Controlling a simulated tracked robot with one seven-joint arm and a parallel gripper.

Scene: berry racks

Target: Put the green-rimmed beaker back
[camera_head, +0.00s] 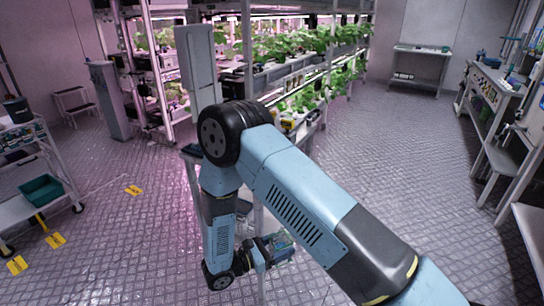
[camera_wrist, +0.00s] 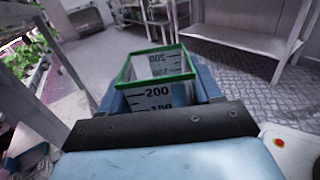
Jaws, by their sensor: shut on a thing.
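The green-rimmed beaker (camera_wrist: 157,88) is clear, square-mouthed and marked with 150 and 200 lines. My gripper (camera_wrist: 158,97) is shut on it, with a blue finger on each side of its walls in the wrist view. The beaker's lower part is hidden behind the gripper body. In the head view my gripper (camera_head: 280,247) hangs low at the end of the blue arm, with the beaker (camera_head: 283,240) small and partly hidden there. I cannot tell where the beaker's own place is.
Planted racks (camera_head: 290,50) stand behind the arm. A trolley with a green bin (camera_head: 40,190) is at the left, near yellow floor marks (camera_head: 55,240). A workbench (camera_head: 490,95) lines the right wall. A small table (camera_head: 420,55) stands at the back. The middle-right floor is clear.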

